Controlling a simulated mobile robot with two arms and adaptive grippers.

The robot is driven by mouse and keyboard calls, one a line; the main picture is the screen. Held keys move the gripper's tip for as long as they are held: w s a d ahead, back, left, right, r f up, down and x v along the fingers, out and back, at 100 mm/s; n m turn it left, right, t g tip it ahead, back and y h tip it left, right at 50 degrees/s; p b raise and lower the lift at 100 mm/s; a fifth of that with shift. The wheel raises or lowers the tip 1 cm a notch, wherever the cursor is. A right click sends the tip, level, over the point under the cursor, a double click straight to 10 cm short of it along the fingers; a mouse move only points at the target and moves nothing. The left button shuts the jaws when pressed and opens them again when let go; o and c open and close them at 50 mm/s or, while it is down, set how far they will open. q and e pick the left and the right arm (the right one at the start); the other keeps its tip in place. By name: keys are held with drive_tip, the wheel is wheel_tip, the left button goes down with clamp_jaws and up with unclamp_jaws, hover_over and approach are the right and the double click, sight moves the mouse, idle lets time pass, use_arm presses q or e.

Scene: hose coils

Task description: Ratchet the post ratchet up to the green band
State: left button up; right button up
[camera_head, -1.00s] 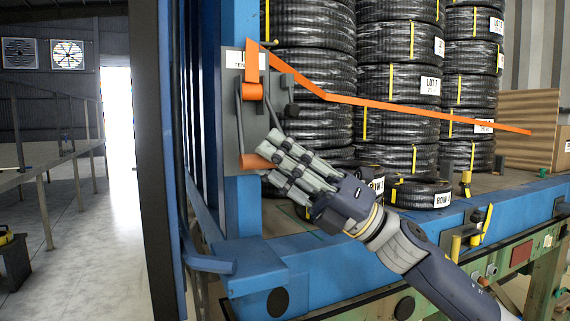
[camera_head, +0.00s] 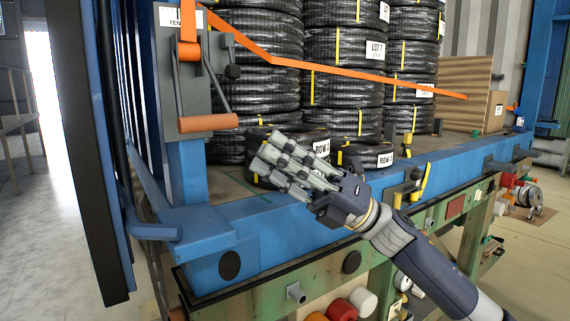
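The post ratchet is a grey plate (camera_head: 164,88) on the blue post at the upper left. An orange strap (camera_head: 340,72) runs from its orange roll (camera_head: 188,51) across the hose coils. Its lever hangs down and ends in an orange-brown grip (camera_head: 208,123). A white label (camera_head: 170,17) above is cut by the picture's top edge; I cannot see a green band. My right gripper (camera_head: 268,168) is open and empty, below and right of the grip and apart from it. Its fingers point up-left before the low coils. My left gripper is out of view.
Black hose coils (camera_head: 345,82) stand stacked on the blue-edged deck (camera_head: 290,212). Low coils (camera_head: 365,153) lie at its front. Yellow-handled fittings (camera_head: 425,180) stick up at the edge. Bare floor shows at the left (camera_head: 45,230).

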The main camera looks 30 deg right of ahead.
drive_tip(key=shift+s+d+f, duration=0.25)
drive_tip(key=shift+d+f, duration=0.15)
drive_tip(key=shift+d, duration=0.1)
idle(0.6)
